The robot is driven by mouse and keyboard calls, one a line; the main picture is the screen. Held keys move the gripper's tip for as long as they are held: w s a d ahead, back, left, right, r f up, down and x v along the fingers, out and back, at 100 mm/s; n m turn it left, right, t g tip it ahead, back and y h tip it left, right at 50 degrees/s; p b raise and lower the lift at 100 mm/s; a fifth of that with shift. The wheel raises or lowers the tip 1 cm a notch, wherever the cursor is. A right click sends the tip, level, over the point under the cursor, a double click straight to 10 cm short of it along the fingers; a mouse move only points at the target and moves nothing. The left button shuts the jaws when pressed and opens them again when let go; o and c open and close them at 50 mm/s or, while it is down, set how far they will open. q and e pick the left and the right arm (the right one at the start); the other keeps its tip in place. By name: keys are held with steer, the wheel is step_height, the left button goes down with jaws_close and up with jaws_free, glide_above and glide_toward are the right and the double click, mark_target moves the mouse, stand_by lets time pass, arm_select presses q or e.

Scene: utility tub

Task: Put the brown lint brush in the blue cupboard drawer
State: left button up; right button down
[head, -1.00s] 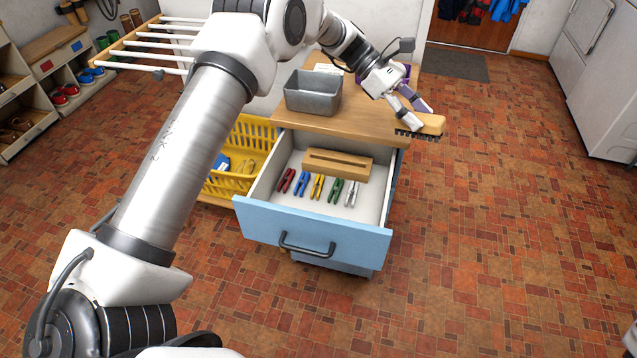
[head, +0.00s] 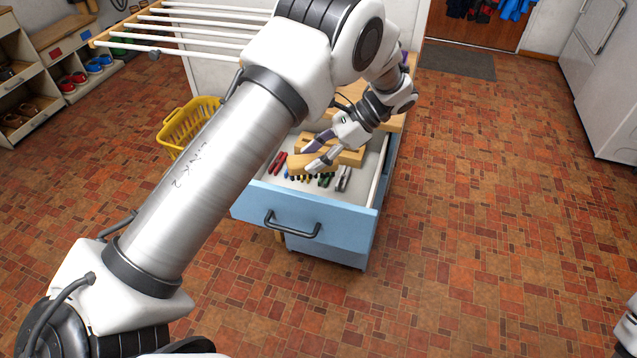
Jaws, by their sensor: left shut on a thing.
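The brown lint brush (head: 298,163) is in the jaws of my left gripper (head: 311,158), with its dark bristles facing down. My left gripper is shut on it and holds it over the inside of the open blue cupboard drawer (head: 335,224). The brush covers part of the row of clothes pegs. I cannot tell whether its bristles touch the pegs or the drawer floor. A wooden block (head: 350,158) lies in the drawer behind the brush, partly hidden by my gripper. Only a piece of my right arm shows at the lower right edge; its gripper is out of sight.
Several pegs, such as a red one (head: 278,163), lie in the drawer. The cupboard's wooden top (head: 397,122) is mostly hidden by my left arm. A yellow basket (head: 185,126) stands to the left, below a white drying rack (head: 190,32). The tiled floor to the right is clear.

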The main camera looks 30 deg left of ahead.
mark_target(304, 163)
arm_select(q)
steer(key=a+f+m+t+b, duration=0.1)
steer(key=m, duration=0.1)
steer(key=a+f+m+t+y+b, duration=0.1)
steer(key=f+m+t+b, duration=0.1)
steer(key=m+t, duration=0.1)
steer(key=shift+a+f+m, duration=0.3)
steer(key=shift+a, duration=0.1)
steer(key=shift+y, duration=0.3)
steer(key=f, duration=0.9)
steer(key=shift+w+f, duration=0.2)
steer(key=shift+f, duration=0.05)
steer(key=shift+a, duration=0.1)
steer(key=shift+f, duration=0.2)
steer(key=shift+f+b, duration=0.4)
steer(key=shift+f, duration=0.05)
steer(key=o, duration=1.2)
steer(key=shift+c, duration=0.2)
